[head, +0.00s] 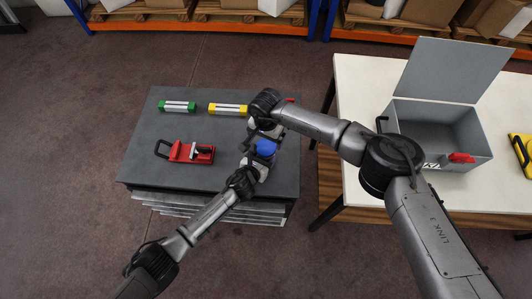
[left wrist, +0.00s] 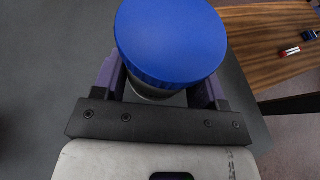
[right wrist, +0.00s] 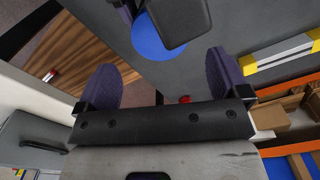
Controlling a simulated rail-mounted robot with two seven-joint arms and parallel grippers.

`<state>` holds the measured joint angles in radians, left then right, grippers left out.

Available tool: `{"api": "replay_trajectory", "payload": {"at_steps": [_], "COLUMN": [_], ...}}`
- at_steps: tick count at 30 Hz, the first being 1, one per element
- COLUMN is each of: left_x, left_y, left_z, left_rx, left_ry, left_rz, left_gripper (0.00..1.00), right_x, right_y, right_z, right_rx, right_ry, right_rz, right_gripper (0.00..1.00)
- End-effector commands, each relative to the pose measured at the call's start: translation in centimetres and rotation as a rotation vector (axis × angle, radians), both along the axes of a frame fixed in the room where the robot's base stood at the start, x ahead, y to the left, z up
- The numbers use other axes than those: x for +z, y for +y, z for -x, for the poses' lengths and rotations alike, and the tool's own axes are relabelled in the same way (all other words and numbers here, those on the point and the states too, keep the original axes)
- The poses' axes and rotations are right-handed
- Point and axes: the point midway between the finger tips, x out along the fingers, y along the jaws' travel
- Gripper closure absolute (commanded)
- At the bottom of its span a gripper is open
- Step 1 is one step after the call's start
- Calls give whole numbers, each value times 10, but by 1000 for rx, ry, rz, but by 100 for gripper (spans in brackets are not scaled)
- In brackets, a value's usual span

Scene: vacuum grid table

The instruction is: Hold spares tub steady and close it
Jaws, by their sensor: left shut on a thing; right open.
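The spares tub has a round blue lid (head: 265,147) on top. It stands upright near the right side of the dark grey table. My left gripper (head: 257,164) is shut around the tub's body. In the left wrist view the blue lid (left wrist: 170,40) sits above the fingers, with a little of the pale tub body (left wrist: 155,93) below it. My right gripper (head: 266,132) is just beyond the tub. In the right wrist view its fingers (right wrist: 165,80) are open and empty, and the lid (right wrist: 150,40) is partly hidden by a dark part. How tightly the lid sits cannot be told.
A green-ended bar (head: 177,106), a yellow-ended bar (head: 228,109) and a red clamp-like tool (head: 186,152) lie on the grey table (head: 145,180). A small red thing (right wrist: 184,99) shows near my right gripper. An open grey box (head: 440,125) stands on the white table (head: 360,80).

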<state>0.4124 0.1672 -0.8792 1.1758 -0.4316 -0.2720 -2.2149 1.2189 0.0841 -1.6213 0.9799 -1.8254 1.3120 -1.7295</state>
Motion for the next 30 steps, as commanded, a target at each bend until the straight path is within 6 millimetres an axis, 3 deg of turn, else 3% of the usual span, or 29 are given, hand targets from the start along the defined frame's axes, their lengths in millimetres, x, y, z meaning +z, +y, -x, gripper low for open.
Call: {"api": "replay_trajectory", "payload": {"at_steps": [6,12,26,30], "left_x": [-1,-1,-1,-1], "left_y": [0,0,0,0], "left_z": [0,0,0,0], "left_rx": [1,1,0,0], "left_ry": [1,1,1,1], "left_rz": [-1,-1,0,0], "left_gripper": [100,100,100,100], "right_x": [-31,-50,-58,-57], "right_y": [0,0,0,0], "right_z": [1,1,0,0], "right_rx": [0,0,0,0], "right_ry": [4,2,1,1], "right_rz": [0,0,0,0], "right_gripper": [6,6,6,17]}}
